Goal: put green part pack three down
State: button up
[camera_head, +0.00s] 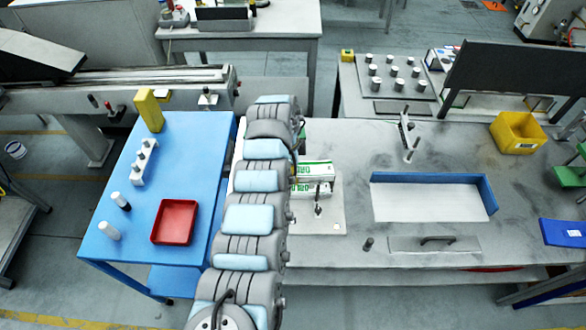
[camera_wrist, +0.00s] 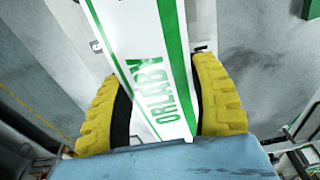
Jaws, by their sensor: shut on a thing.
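A white pack with green lettering and green stripes (camera_wrist: 150,58) fills the middle of the wrist view. The yellow ribbed fingers of my gripper (camera_wrist: 160,98) press on it from both sides. The end of the pack nearest the camera is hidden behind my gripper's blue-grey housing. In the head view, white-and-green packs (camera_head: 316,170) show just right of my arm, over the left end of the grey bench. My arm hides their left ends and my gripper there. I cannot tell which of them is held, or whether the held pack touches the surface below.
A shallow tray with blue walls (camera_head: 484,190) and a white floor lies empty on the grey bench (camera_head: 350,240). A metal clamp post (camera_head: 407,138) stands behind it. A yellow bin (camera_head: 518,132) is at right. A blue table (camera_head: 186,180) with a red tray (camera_head: 157,238) is at left.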

jog(key=o, duration=1.3)
jog(key=shift+c, duration=0.2)
jog(key=shift+r, duration=0.1)
jog(key=shift+r+p, duration=0.3)
notch_tip(320, 180, up, 12)
jog(key=a+b, duration=0.1)
jog(key=b, duration=0.1)
jog(key=shift+a+r, duration=0.2)
